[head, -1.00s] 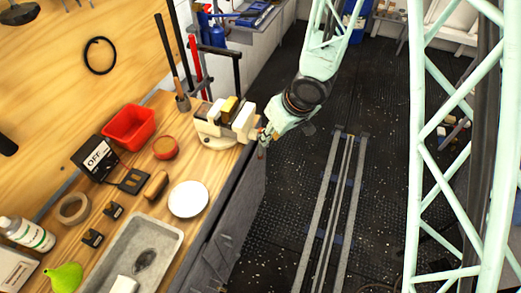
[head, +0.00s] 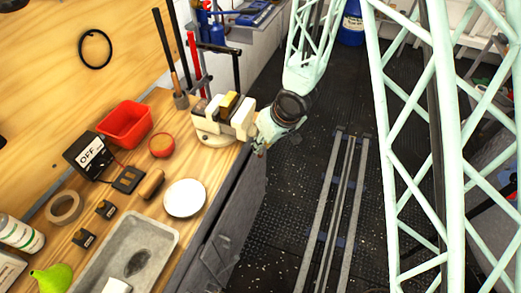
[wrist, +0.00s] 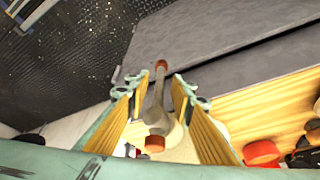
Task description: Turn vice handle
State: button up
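The white vice (head: 212,129) with a brownish block (head: 229,105) in its jaws stands at the right edge of the wooden bench. My gripper (head: 261,147) is close against the vice's right side in the head view, and its fingers are small there. In the wrist view the vice handle (wrist: 159,92), a grey bar with orange-red knobs at both ends, lies between the two fingers of my gripper (wrist: 158,88). The fingers stand apart with a gap to the bar on both sides. The handle is hard to make out in the head view.
On the bench (head: 150,214) are a red bin (head: 124,124), a round reddish tin (head: 161,146), a white plate (head: 185,198) and a grey tray (head: 157,238). Upright tools (head: 170,55) stand behind the vice. Dark floor with rails (head: 336,200) lies open at the right.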

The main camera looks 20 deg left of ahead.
jog(key=shift+b+x, duration=0.35)
jog(key=shift+x, duration=1.15)
jog(key=shift+c, duration=0.4)
grip_shut()
